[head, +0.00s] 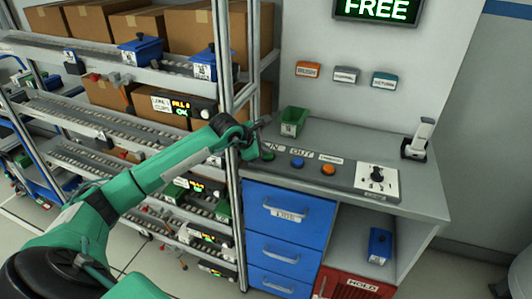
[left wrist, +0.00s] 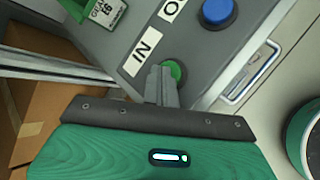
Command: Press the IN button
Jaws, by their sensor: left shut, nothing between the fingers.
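The IN button is a green round button (left wrist: 175,70) beside the white IN label (left wrist: 143,50) in the left wrist view. In the head view the green button (head: 267,156) is at the left end of the grey panel on the counter. My left gripper (left wrist: 161,76) is shut and empty, and its fingertips overlap the button's left edge in the left wrist view. I cannot tell whether they touch it. In the head view my left gripper (head: 254,148) is just left of the button, at the counter's left end. My right gripper is not in view.
A blue button (head: 297,162) and an orange button (head: 328,170) sit right of the green one. A green bin (head: 293,122) stands behind the panel. The shelf rack (head: 228,70) stands close on the left. Blue drawers (head: 287,222) are below the counter.

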